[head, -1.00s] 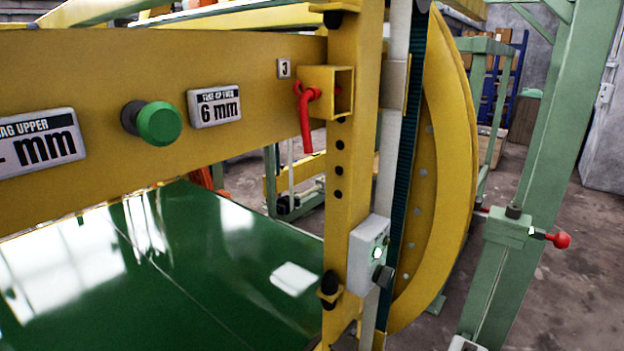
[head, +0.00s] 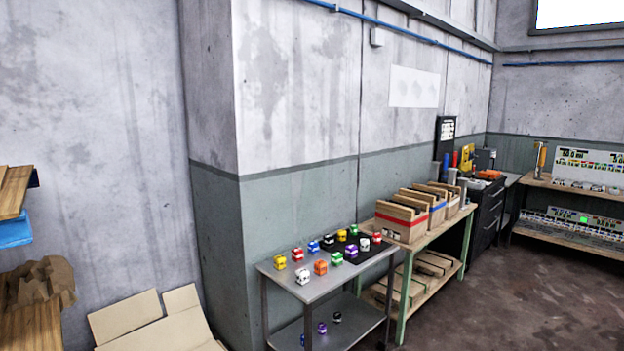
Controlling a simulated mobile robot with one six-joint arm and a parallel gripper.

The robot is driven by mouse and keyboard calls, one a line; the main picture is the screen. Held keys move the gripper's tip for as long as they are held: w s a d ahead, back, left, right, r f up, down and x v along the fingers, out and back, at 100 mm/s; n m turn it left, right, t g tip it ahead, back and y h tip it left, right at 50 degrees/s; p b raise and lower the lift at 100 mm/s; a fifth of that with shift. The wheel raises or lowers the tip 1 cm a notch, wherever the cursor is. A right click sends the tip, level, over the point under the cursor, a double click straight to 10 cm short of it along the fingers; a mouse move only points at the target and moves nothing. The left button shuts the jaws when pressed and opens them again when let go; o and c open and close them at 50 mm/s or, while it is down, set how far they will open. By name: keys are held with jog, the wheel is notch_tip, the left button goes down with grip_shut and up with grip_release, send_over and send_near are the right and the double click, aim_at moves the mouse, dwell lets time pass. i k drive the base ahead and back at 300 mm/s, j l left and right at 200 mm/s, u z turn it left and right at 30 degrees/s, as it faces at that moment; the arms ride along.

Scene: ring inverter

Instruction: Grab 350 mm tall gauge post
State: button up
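No post can be made out for certain as the 350 mm gauge post. A thin upright post, orange-yellow and pale (head: 541,158), stands at the left end of the wooden bench (head: 560,186) at the far right. It is too small to read any marking or size. My gripper is not in view.
A grey metal cart (head: 288,279) with several small coloured blocks stands by the wall. Beyond it is a green-legged bench (head: 436,234) with wooden boxes (head: 401,222), then a black cabinet (head: 486,217). Flattened cardboard (head: 128,320) lies lower left. Brown floor (head: 520,300) is clear at right.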

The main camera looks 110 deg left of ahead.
aim_at(434, 176)
jog(key=u, duration=2.95)
jog(key=i+z, duration=0.35)
jog(key=i, duration=4.95)
